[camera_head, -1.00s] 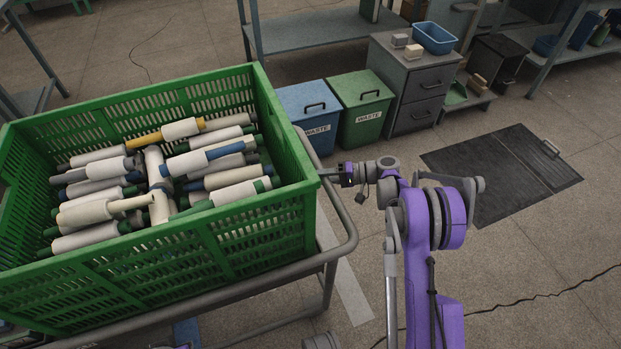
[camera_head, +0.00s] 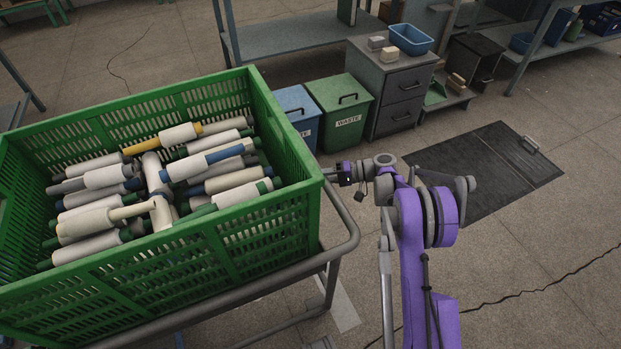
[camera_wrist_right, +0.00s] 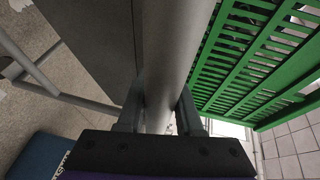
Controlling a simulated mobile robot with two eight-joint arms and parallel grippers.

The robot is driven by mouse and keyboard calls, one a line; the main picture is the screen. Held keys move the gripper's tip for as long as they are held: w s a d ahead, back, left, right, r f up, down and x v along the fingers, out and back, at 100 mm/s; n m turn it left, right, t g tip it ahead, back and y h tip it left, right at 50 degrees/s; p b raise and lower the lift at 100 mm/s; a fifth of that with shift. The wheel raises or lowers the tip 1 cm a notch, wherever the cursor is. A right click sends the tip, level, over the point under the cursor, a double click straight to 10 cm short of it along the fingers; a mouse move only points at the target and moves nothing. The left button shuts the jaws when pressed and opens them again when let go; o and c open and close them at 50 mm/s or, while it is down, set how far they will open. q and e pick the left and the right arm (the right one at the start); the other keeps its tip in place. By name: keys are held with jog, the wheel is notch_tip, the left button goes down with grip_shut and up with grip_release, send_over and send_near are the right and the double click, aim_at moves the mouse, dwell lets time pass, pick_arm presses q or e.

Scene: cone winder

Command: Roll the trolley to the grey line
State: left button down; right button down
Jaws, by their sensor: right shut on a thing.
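The trolley (camera_head: 349,243) is a grey tube frame at the left of the head view. It carries a green slatted crate (camera_head: 205,240) full of yarn cones and tubes (camera_head: 160,180). My right gripper (camera_head: 342,174) is shut on the trolley's end rail beside the crate's right corner. In the right wrist view the gripper's fingers (camera_wrist_right: 160,108) sit on both sides of the thick grey rail (camera_wrist_right: 175,55). A pale grey line (camera_head: 344,305) on the floor shows by the trolley's right end, partly hidden under it. My left gripper is not in view.
A blue waste bin (camera_head: 298,111) and a green waste bin (camera_head: 338,112) stand behind the trolley, beside a grey drawer cabinet (camera_head: 400,85). A dark cable or crack (camera_head: 540,291) crosses the open floor at right.

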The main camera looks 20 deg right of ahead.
jog(key=c, duration=0.6)
grip_release()
jog(key=p+v, duration=0.1)
jog(key=v, duration=0.9)
jog(key=shift+s+d+r+p, duration=0.2)
jog(key=shift+d+p, duration=0.1)
jog(key=shift+p, duration=0.1)
